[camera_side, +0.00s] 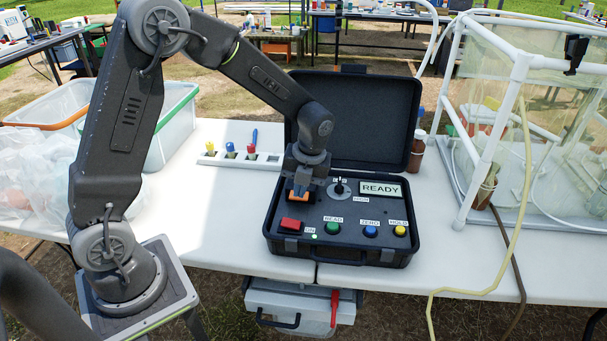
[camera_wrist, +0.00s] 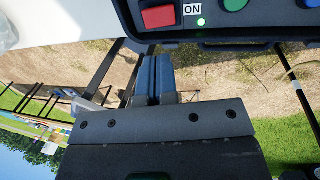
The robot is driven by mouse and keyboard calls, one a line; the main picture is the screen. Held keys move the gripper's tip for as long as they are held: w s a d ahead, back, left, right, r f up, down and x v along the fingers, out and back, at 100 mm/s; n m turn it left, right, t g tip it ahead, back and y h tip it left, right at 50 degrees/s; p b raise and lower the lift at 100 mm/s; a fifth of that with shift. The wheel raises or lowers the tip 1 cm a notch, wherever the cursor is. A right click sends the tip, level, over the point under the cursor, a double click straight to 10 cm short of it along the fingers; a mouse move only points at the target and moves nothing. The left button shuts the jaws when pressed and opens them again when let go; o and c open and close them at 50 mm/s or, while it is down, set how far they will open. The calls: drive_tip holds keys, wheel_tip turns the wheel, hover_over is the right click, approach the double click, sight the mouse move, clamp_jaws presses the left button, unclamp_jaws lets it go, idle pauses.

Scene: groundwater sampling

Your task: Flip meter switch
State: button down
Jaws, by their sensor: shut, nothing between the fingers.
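The meter (camera_side: 342,210) sits in an open black case on the white table, its display (camera_side: 380,190) reading READY. Its red switch (camera_side: 290,224) is at the panel's front left, beside an ON label and a lit green light (camera_side: 314,237). The red switch also shows at the top of the wrist view (camera_wrist: 158,16), with the ON label and lit light to its right. My gripper (camera_side: 299,193) is shut and empty, behind the switch in the side view. In the wrist view its closed fingers (camera_wrist: 153,72) point toward the switch, with a visible gap below it.
Green (camera_side: 332,228), blue (camera_side: 370,231) and yellow (camera_side: 400,230) buttons line the panel's front, with a dial (camera_side: 340,188) behind. The raised lid (camera_side: 354,115) stands behind. A white rack (camera_side: 238,158), a bottle (camera_side: 416,150) and a framed tank (camera_side: 520,130) are nearby.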

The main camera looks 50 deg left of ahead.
sight(285, 222)
drive_tip(key=shift+w+d+r, duration=0.15)
drive_tip(key=shift+r, duration=0.9)
drive_tip(key=shift+w+d+r, duration=0.15)
drive_tip(key=shift+r, duration=0.85)
drive_tip(key=shift+s+a+r, duration=0.2)
drive_tip(key=shift+s+a, duration=0.3)
drive_tip(key=shift+a, duration=0.05)
drive_tip(key=f, duration=0.4)
drive_tip(key=s+a+f, duration=0.1)
drive_tip(key=f, duration=0.8)
drive_tip(key=shift+s+a+f, duration=0.4)
drive_tip(key=shift+s+a+f, duration=0.1)
drive_tip(key=shift+s+f, duration=0.1)
drive_tip(key=shift+f, duration=0.15)
